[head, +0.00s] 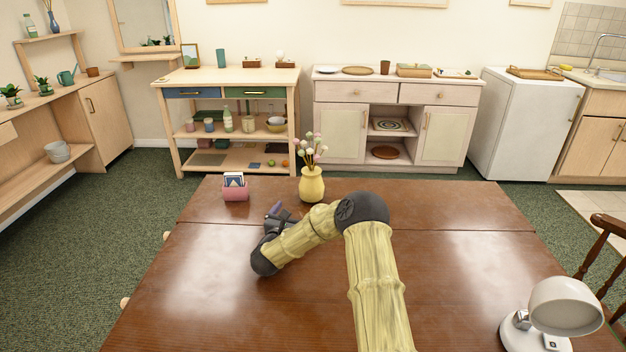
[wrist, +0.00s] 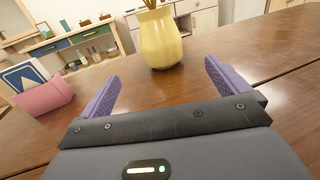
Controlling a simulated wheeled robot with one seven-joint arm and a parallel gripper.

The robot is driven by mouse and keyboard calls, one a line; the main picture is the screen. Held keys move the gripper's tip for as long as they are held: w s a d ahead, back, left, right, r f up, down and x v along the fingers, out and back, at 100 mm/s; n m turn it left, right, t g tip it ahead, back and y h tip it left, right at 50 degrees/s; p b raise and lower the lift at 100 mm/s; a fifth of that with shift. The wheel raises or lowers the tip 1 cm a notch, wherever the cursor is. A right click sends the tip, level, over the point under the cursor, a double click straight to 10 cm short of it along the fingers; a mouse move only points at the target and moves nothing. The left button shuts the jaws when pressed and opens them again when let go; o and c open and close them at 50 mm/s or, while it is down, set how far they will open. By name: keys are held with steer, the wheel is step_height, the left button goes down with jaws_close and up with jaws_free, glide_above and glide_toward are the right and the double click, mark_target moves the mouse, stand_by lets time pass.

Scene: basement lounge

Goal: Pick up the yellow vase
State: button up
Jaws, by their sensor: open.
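The yellow vase (head: 312,186) stands upright on the wooden table, near its far edge, with pale flowers (head: 311,148) in it. In the wrist view the vase (wrist: 160,40) is ahead of my gripper (wrist: 160,88), roughly midway between the two purple fingers. The fingers are spread open with nothing between them, and the vase is beyond their tips, apart from them. In the head view my gripper (head: 279,212) is low over the table, left of and nearer than the vase, partly hidden by its own wrist.
A pink card holder (head: 236,192) stands on the table left of the vase; it also shows in the wrist view (wrist: 45,97). A white lamp (head: 560,308) is at the table's near right. The table (head: 460,208) right of the vase is clear. Cabinets stand beyond.

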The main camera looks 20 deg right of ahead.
mark_target(308, 193)
steer(key=x, duration=0.9)
steer(key=shift+w+d, duration=0.15)
steer(key=shift+w, duration=0.05)
steer(key=shift+w, duration=0.1)
steer(key=shift+w+d+r, duration=0.15)
steer(key=shift+w+d, duration=0.1)
steer(key=shift+d, duration=0.2)
steer(key=shift+b+x, duration=0.35)
steer(key=shift+x, duration=1.65)
steer(key=shift+a+r, duration=0.1)
